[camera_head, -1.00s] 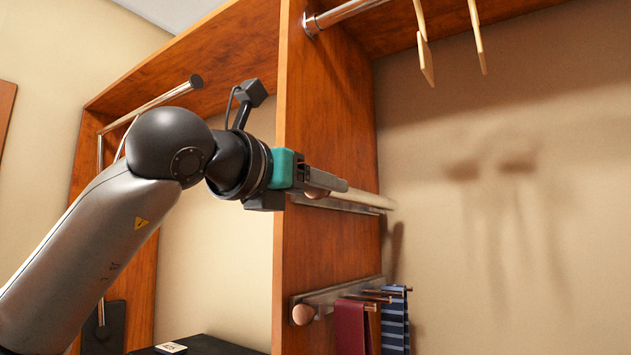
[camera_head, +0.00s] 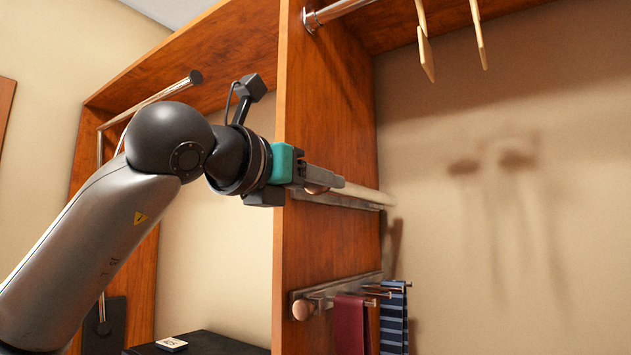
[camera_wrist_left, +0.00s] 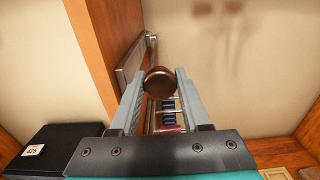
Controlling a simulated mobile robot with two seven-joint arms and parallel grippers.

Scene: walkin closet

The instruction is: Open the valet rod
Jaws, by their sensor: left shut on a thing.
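The valet rod (camera_head: 358,191) is a pale rod on a metal rail (camera_head: 335,199), fixed to the side of the wooden divider panel. Its round wooden end knob (camera_wrist_left: 159,82) sits between the fingertips in the left wrist view. My left gripper (camera_head: 318,183) is shut on this knob at the front edge of the panel. In the left wrist view my left gripper (camera_wrist_left: 160,84) has one finger on each side of the knob. The fingers partly hide the rod in the head view. My right gripper is not in view.
Below is a tie rack (camera_head: 335,291) with a knob, a dark red tie (camera_head: 350,322) and a blue striped tie (camera_head: 393,320). The wooden divider (camera_head: 325,110) stands close to my gripper. Hangers (camera_head: 425,52) hang above right. A black box (camera_head: 200,344) is at lower left.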

